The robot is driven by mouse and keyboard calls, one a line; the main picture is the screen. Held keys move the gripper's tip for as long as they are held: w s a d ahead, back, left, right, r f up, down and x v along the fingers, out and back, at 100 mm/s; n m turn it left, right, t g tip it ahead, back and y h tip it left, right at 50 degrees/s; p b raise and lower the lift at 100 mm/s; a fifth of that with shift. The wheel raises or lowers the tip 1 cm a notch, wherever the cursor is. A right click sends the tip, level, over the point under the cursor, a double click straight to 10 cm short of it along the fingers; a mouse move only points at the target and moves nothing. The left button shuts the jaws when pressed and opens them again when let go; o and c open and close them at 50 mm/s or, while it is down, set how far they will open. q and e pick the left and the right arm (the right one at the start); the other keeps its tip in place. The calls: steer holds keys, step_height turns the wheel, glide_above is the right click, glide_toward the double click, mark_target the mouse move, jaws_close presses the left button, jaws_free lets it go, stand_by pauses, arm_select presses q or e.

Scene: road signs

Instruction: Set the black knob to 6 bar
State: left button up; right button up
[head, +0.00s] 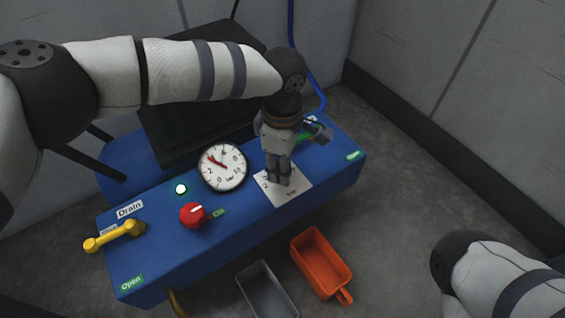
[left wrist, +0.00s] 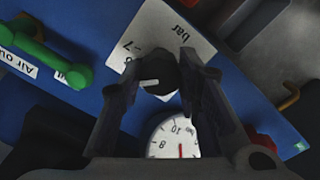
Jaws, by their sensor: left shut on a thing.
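My left gripper (head: 277,182) reaches down over the right part of the blue panel (head: 240,225). It is shut on the black knob, which the gripper hides in the head view. In the left wrist view the black knob (left wrist: 158,72) sits between the two fingers, with a pale pointer mark on it. The white scale plate (head: 294,194) shows around it, partly covered; in the left wrist view its "bar" and "7" appear upside down. The round gauge (head: 222,167) has a red needle pointing to the upper left. My right gripper is out of view.
A red switch (head: 192,215), a lit green lamp (head: 181,188) and a yellow drain handle (head: 114,236) are on the panel's left. A green handle (left wrist: 45,52) lies beyond the knob. Orange (head: 321,262) and grey (head: 266,289) bins stand in front.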

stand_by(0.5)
arm_select(q)
steer(key=o, duration=1.1)
steer(key=shift+o, duration=0.2)
step_height(320, 180, up, 12)
steer(key=shift+f, duration=0.1)
